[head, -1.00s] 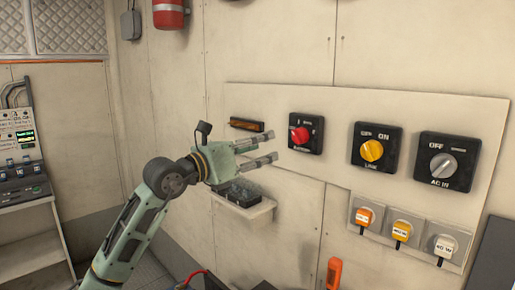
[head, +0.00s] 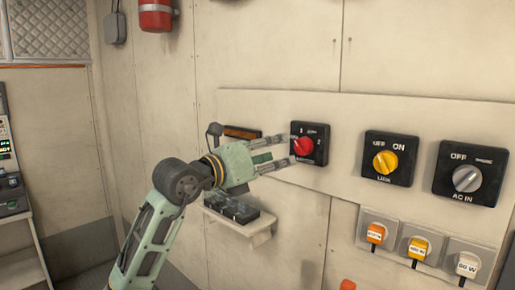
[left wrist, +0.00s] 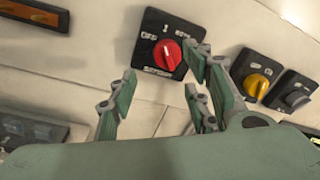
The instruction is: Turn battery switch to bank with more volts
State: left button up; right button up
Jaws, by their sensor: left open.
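The battery switch (head: 320,142) is a black square plate with a red knob (head: 303,147) on the cream wall panel. In the left wrist view the red knob (left wrist: 168,55) shows between and beyond the fingertips, with small white markings around it. My left gripper (head: 287,150) is open, with its fingers pointing at the knob from the left. It also shows in the left wrist view (left wrist: 165,75). I cannot tell whether the fingertips touch the switch. A dark amber display (head: 242,132) is partly behind the gripper; its reading is not legible. My right gripper is not in view.
A yellow-knob switch (head: 386,161) and a grey-knob AC IN switch (head: 467,178) are to the right. Several labelled plugs (head: 418,248) sit below them. A small shelf (head: 256,232) with dark blocks is under the gripper. A red cylinder (head: 155,14) hangs at upper left.

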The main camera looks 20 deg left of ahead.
aim_at(299, 146)
pick_arm(q)
jog(key=x, duration=0.1)
jog(key=p+x, duration=0.1)
jog(key=x, duration=0.1)
jog(key=p+x, duration=0.1)
jog(key=shift+w+d+r, duration=0.1)
jog(key=shift+d+r, duration=0.2)
jog(key=shift+d, duration=0.2)
jog(key=shift+p+x, duration=0.45)
jog(key=shift+x, duration=0.75)
jog(key=shift+w+f, duration=0.15)
jog(key=shift+w, duration=0.2)
jog(key=shift+f, duration=0.1)
jog(key=c, duration=0.4)
jog(key=shift+d, duration=0.1)
jog(key=c, duration=0.4)
jog(key=shift+c, duration=1.4)
jog(key=shift+m+b, duration=0.55)
jog(key=shift+m, duration=0.35)
jog(key=shift+m+b, duration=0.3)
jog(key=shift+m, duration=0.3)
jog(key=shift+r, duration=0.2)
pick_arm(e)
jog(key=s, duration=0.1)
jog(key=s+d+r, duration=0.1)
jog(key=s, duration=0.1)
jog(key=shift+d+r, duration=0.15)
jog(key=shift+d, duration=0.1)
